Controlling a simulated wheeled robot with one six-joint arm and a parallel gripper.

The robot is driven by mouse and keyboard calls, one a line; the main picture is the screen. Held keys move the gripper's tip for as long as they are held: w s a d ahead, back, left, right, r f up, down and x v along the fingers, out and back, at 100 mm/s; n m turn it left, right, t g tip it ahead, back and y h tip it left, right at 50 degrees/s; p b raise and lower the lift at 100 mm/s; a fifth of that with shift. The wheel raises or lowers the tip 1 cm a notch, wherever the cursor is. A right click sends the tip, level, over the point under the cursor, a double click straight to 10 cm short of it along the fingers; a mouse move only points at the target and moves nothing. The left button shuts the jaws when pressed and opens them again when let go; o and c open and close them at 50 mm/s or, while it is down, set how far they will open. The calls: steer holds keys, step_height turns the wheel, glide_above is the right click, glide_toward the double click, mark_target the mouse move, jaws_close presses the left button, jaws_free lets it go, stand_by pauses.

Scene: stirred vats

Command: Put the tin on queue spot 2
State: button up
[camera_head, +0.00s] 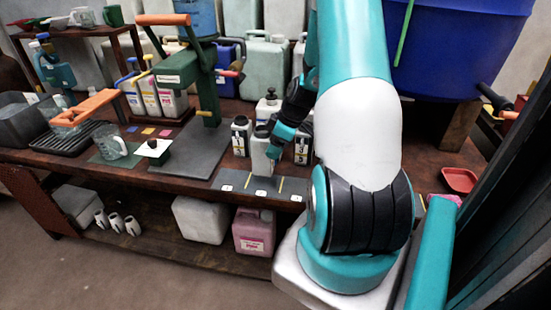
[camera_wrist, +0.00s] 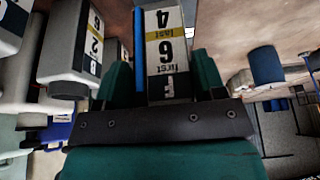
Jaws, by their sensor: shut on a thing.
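The tin (camera_head: 260,158) is white with a dark top, and its label (camera_wrist: 168,45) fills the middle of the wrist view, reading "first 6 last 4" upside down. My gripper (camera_head: 276,143) is shut on it, with teal fingers on both sides of the tin in the wrist view (camera_wrist: 162,82). The tin is upright over the dark queue strip (camera_head: 240,182), near its middle; I cannot tell whether its base touches. The strip has yellow dividing lines and small white number tags (camera_head: 260,192), too small to read surely. The middle tag is in front of the tin.
Similar labelled tins stand close on the left (camera_head: 240,138) and right (camera_head: 302,148). A white black-capped container (camera_head: 268,104) stands behind. A green press (camera_head: 200,75) on a grey plate (camera_head: 188,148) is to the left. A blue vat (camera_head: 455,50) stands at the right.

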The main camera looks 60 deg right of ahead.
mark_target(273, 162)
steer(key=shift+f, duration=2.35)
steer(key=shift+f, duration=0.1)
steer(key=o, duration=1.3)
steer(key=shift+c, duration=0.2)
